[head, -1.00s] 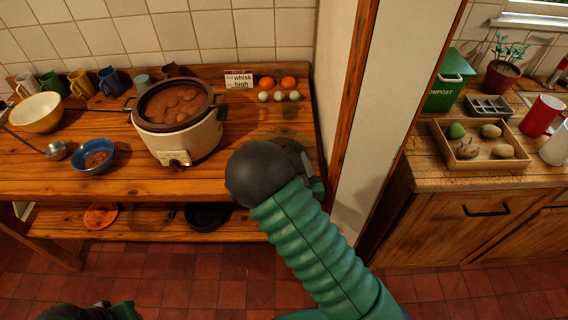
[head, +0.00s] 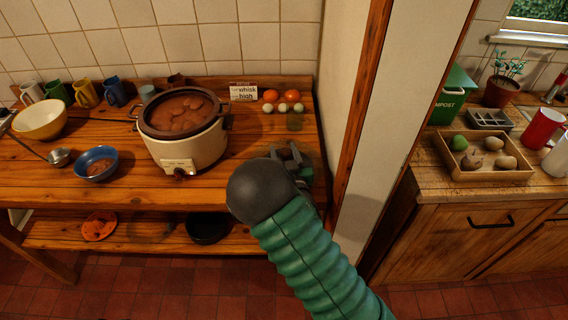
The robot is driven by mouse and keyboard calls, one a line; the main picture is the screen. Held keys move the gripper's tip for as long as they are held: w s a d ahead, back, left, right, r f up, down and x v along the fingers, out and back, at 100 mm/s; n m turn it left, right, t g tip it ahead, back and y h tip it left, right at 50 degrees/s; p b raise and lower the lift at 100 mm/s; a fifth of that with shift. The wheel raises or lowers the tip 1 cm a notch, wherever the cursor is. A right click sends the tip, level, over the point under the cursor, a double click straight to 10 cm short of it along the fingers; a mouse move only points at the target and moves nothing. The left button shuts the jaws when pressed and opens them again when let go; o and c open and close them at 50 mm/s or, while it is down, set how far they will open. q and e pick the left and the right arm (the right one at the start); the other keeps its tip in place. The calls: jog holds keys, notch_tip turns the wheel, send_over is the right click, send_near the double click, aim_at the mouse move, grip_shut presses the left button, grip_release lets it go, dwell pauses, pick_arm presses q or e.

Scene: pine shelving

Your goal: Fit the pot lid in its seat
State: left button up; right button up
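The white slow cooker (head: 190,154) stands on the wooden counter with its dark rim uncovered and brown food inside. I cannot make out a lid for certain. A faint clear shape (head: 150,231) lies on the lower shelf, too dim to name. My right gripper (head: 286,153) is over the counter's right part, to the right of the cooker and apart from it. My dark wrist hides part of it, and I cannot tell its opening or whether it holds anything. My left gripper is out of view.
Oranges (head: 281,96) and eggs (head: 283,107) sit behind my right gripper, near a small sign (head: 243,92). A blue bowl (head: 97,163) and ladle (head: 60,157) are left of the cooker. A wall post (head: 356,130) bounds the counter's right. A dark pan (head: 208,228) is below.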

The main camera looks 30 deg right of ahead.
jog(key=shift+c, duration=1.2)
jog(key=shift+s+d+f, duration=0.1)
jog(key=shift+d+f, duration=0.05)
jog(key=shift+d, duration=0.25)
grip_shut()
jog(key=shift+a+f, duration=0.1)
jog(key=shift+a, duration=0.1)
